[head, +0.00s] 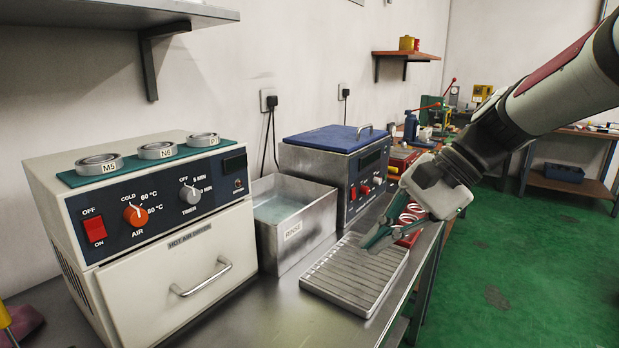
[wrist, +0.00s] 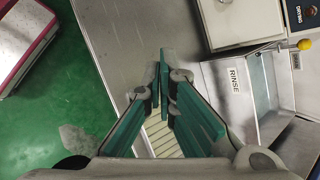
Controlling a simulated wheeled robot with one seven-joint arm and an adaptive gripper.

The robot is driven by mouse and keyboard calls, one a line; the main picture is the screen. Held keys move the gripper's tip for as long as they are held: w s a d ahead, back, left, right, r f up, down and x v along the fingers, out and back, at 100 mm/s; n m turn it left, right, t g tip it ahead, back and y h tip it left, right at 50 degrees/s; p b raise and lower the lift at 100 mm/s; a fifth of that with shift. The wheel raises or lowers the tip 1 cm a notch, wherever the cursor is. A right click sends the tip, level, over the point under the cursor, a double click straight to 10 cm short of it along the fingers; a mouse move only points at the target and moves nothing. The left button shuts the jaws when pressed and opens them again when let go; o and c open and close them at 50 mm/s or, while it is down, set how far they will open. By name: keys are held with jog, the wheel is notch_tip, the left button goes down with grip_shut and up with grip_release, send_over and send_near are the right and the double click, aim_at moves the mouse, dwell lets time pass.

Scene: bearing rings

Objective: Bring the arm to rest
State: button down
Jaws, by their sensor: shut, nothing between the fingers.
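My gripper (head: 376,238) is at the end of my arm, which reaches in from the right in the head view. It points down and left above the ribbed metal drain tray (head: 345,284). In the wrist view its green-padded fingers (wrist: 163,88) are close together, with nothing between them. The ribbed tray (wrist: 160,139) shows partly behind the fingers there. Whether the fingertips touch anything is hard to tell.
A hot air dryer (head: 185,275) with several rings on top stands at left. Beside it are the rinse basin (head: 292,232) and a blue-lidded machine (head: 335,138). A red rack with rings (head: 408,222) is partly hidden by my gripper. The green floor (head: 530,270) at right is clear.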

jog(key=s+d+f+n+h, duration=0.2)
jog(key=s+d+n+h, duration=0.1)
jog(key=s, duration=0.6)
jog(key=s+d+f+n+h, duration=0.2)
jog(key=s+d+n, duration=0.15)
jog(key=s, duration=0.55)
jog(key=s+d+f+n+h, duration=0.2)
jog(key=s+d+n+h, duration=0.1)
jog(key=s, duration=0.6)
notch_tip(320, 180, up, 22)
jog(key=t+p, duration=0.3)
jog(key=p, duration=1.7)
jog(key=shift+a+t, duration=0.3)
jog(key=shift+a, duration=0.1)
